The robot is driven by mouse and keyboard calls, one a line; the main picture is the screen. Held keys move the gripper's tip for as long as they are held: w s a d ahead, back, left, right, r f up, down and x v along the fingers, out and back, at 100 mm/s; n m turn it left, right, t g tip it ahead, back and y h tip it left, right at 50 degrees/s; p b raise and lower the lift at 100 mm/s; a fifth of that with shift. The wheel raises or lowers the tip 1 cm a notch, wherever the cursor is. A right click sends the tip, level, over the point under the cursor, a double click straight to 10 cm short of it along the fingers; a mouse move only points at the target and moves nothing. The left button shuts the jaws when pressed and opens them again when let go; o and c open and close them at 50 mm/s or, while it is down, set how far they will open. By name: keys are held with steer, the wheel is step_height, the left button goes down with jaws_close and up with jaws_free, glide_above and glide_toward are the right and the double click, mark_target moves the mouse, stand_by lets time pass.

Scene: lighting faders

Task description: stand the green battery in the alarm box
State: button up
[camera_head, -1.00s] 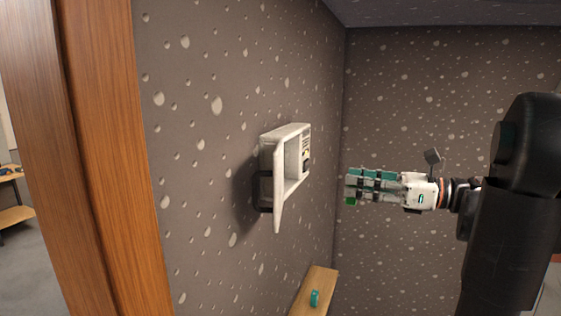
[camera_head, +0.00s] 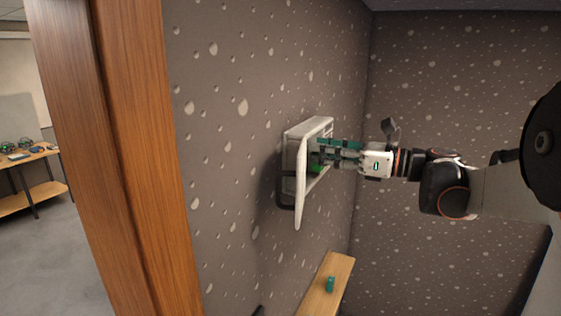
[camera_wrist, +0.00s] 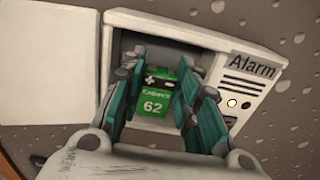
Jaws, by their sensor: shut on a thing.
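The white alarm box (camera_head: 297,137) is fixed on the wall, with its door (camera_head: 301,182) swung open toward me. In the wrist view the box front (camera_wrist: 236,88) reads "Alarm" and has a lit yellow light; the open door (camera_wrist: 48,68) is at the left. My gripper (camera_head: 326,155) reaches into the box opening from the right, shut on the green battery (camera_head: 316,168). In the wrist view the battery (camera_wrist: 155,101), marked 62, shows upright between the teal fingers, inside the opening. Whether its base touches the compartment floor cannot be told.
A wooden shelf (camera_head: 334,270) below the box holds a teal cylinder (camera_head: 330,284). A wooden post (camera_head: 120,150) stands at the left. A table with small items (camera_head: 25,155) is in the far left background.

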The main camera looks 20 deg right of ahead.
mark_target(323, 165)
steer(key=shift+x, duration=1.5)
steer(key=shift+w+a+f+b, duration=0.15)
steer(key=shift+f+b, duration=0.8)
steer(key=shift+f, duration=0.8)
steer(key=shift+f, duration=0.2)
steer(key=o, duration=1.1)
steer(key=shift+r, duration=0.15)
steer(key=b+v, duration=0.3)
steer(key=v, duration=0.9)
